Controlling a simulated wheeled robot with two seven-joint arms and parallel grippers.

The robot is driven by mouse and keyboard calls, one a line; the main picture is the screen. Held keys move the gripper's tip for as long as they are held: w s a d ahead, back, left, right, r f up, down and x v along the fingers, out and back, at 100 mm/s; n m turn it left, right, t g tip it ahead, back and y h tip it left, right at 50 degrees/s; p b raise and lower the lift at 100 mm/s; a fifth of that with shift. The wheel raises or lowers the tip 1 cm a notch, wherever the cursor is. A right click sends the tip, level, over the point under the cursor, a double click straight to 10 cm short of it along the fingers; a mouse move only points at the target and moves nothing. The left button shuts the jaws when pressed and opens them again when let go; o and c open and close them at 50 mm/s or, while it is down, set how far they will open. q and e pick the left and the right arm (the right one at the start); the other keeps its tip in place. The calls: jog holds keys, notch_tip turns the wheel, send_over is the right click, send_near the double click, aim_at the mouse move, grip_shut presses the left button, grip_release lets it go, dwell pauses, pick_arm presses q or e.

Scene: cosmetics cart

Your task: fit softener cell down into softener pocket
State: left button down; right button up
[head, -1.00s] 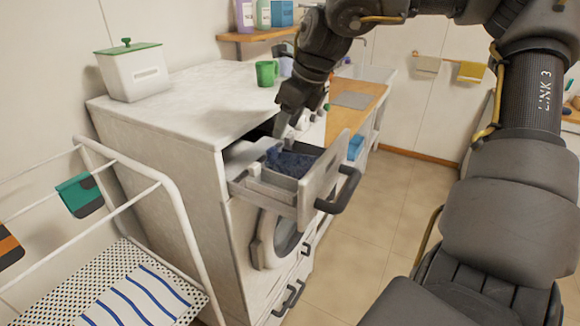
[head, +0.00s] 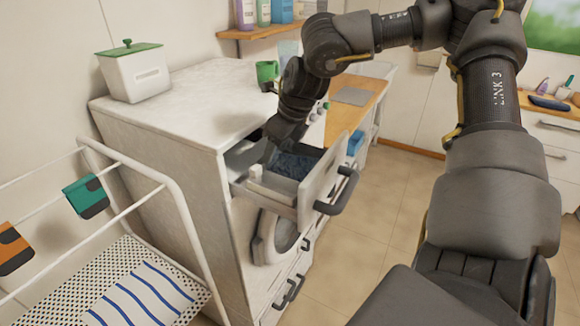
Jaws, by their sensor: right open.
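The pulled-out drawer (head: 319,186) of the white washing machine shows its compartments from above. A dark blue mottled piece (head: 293,165) lies in the rear compartment. A small pale upright piece (head: 255,174) stands at the near left part of the drawer. I cannot tell for sure which of these is the softener cell or which compartment is the softener pocket. My right gripper (head: 270,152) is open, pointing down over the back left of the drawer, beside the blue piece. Its fingertips are dark and partly hidden, so contact is unclear. My left gripper is not in view.
The machine top (head: 190,100) holds a white box with a green lid (head: 135,72) and a green mug (head: 267,72). A drying rack (head: 165,190) stands at the left. The drawer's dark handle (head: 340,192) juts out over open floor (head: 385,200).

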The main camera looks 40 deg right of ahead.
grip_shut()
dwell(0.3)
notch_tip(320, 180, up, 10)
jog(key=b, duration=0.2)
notch_tip(320, 180, down, 7)
jog(key=t+b, duration=0.2)
jog(key=b, duration=0.8)
jog(key=shift+s+d+y, duration=0.15)
jog(key=shift+s+y, duration=0.2)
jog(key=shift+y, duration=0.05)
